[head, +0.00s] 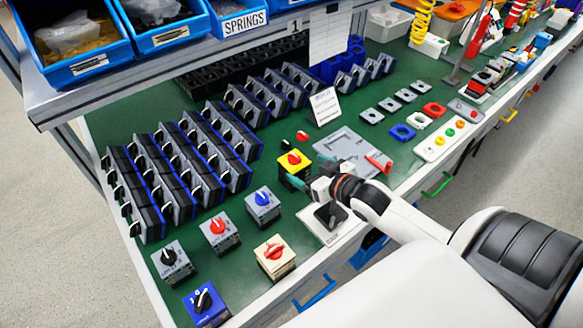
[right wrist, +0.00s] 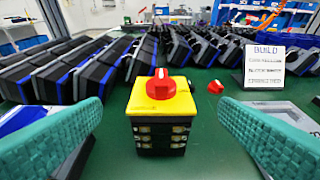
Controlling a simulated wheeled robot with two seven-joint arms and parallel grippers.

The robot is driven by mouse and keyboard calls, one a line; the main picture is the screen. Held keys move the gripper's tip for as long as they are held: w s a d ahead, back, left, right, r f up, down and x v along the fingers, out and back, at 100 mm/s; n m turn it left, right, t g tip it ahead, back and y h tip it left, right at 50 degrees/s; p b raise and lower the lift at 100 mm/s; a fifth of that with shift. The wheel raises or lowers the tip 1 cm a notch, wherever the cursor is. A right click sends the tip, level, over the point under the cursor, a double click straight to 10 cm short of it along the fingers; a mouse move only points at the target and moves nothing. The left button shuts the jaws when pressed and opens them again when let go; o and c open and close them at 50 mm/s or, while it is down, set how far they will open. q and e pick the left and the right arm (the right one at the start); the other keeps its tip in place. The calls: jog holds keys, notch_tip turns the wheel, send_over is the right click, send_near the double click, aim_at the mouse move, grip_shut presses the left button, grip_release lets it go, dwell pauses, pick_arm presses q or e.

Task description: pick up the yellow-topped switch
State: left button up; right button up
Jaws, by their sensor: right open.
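The yellow-topped switch (head: 294,160) stands upright on the green table, with a red knob on its yellow top and a dark body below. In the right wrist view the switch (right wrist: 161,115) is centred between two teal fingers. My right gripper (head: 308,174) is open and empty, low over the table on the near side of the switch. The fingers are apart from the switch on both sides, and it looks slightly beyond their tips. My left gripper is not in view.
Blue, red, black and cream switches (head: 263,205) stand at the front left. Rows of grey-black modules (head: 200,150) fill the table behind.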

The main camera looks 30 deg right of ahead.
aim_at(290, 160)
jog(key=x, duration=0.8)
jog(key=shift+w+f+p, duration=0.15)
jog(key=shift+w+p, duration=0.2)
jog(key=shift+c, duration=0.2)
jog(key=c, duration=1.2)
